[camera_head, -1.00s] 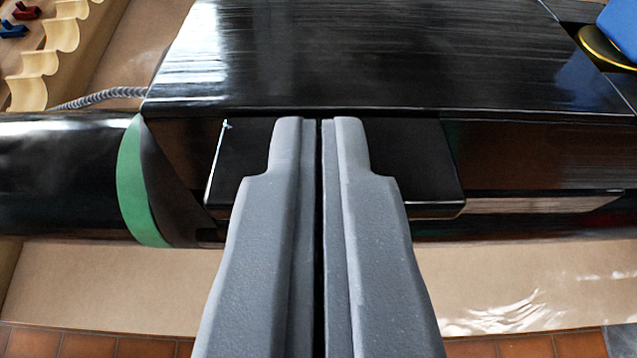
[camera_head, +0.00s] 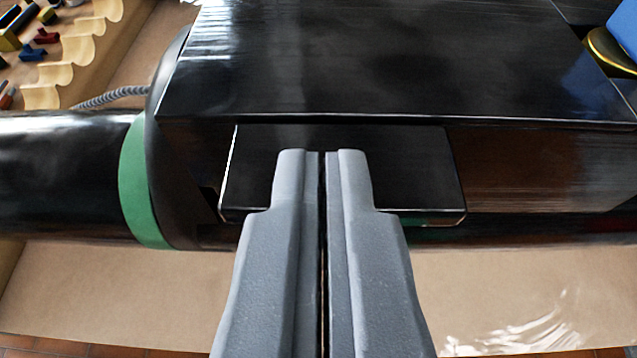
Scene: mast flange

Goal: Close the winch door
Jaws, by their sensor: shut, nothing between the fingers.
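A glossy black rectangular panel, which looks like the winch door (camera_head: 410,165), sits under the front edge of a large black box (camera_head: 380,60) in the middle of the view. My gripper (camera_head: 322,155) is shut and empty. Its fingertips overlap the middle of the panel in the picture and hide part of its face and lower edge. I cannot tell whether the fingertips touch the panel, or whether it is fully flush with the housing.
A black cylinder (camera_head: 60,180) with a green band (camera_head: 143,185) lies at left. A grey cable (camera_head: 110,97) runs behind it. A wavy cream tray edge (camera_head: 75,60) and small coloured parts are at upper left. A blue object (camera_head: 622,25) is at upper right.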

